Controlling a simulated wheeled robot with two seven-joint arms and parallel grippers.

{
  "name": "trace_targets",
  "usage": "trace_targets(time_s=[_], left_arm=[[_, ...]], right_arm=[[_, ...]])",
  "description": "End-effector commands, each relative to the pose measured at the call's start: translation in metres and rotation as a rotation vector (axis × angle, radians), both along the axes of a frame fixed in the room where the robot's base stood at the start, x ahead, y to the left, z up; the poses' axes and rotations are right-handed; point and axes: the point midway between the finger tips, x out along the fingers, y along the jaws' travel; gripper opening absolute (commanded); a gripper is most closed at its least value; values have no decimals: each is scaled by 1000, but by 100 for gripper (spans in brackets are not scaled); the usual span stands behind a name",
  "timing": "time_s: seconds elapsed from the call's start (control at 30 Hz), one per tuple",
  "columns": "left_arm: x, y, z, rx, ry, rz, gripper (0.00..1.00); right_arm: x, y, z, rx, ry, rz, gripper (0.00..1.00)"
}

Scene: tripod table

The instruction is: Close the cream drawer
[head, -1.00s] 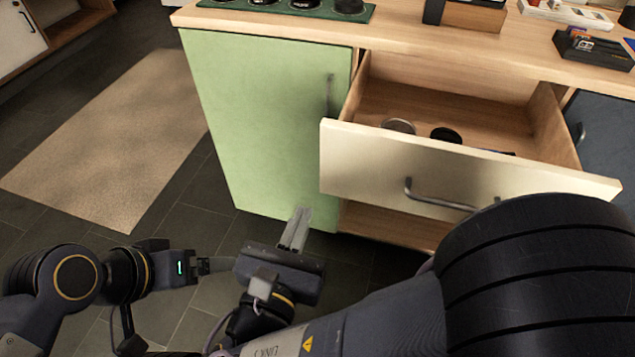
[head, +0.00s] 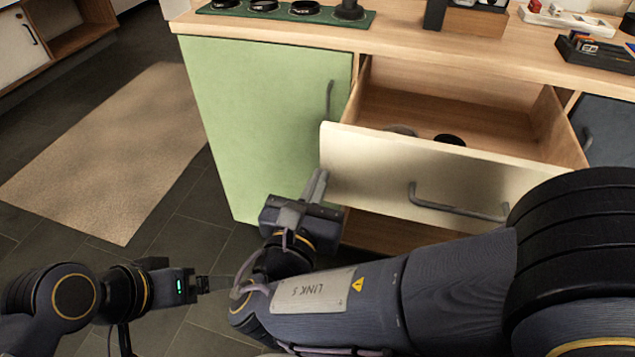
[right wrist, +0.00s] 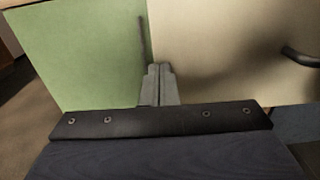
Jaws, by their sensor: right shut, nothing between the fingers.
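The cream drawer (head: 375,170) is pulled open, with its front standing out from the cabinet and a grey bar handle (head: 455,208) on it. Its front also fills the right of the right wrist view (right wrist: 225,50). My right gripper (head: 317,180) is shut and empty at the lower left end of the drawer front. In the right wrist view its fingertips (right wrist: 158,68) lie over the line between green door and cream front; I cannot tell if they touch. My left gripper (head: 220,283) is low at the left, away from the drawer; its jaw state is unclear.
The green door (head: 265,120) is shut left of the drawer. Dark round items (head: 449,140) lie inside the drawer. The countertop (head: 400,40) above holds a green tray (head: 285,14) and a black organizer (head: 597,52). The floor by the rug (head: 110,150) is clear.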

Motion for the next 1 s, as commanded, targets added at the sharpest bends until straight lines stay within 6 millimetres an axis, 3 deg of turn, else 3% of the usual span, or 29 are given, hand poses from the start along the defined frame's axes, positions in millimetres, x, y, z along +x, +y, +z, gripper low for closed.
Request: trace_targets(time_s=[0.27, 0.8, 1.0], left_arm=[[0, 0, 8, 0, 0, 0, 93], [0, 0, 23, 0, 0, 0, 93], [0, 0, 24, 0, 0, 0, 93]], right_arm=[[26, -8, 1, -2, 1, -6, 0], [150, -38, 0, -1, 1, -6, 0], [184, -45, 0, -1, 0, -3, 0]])
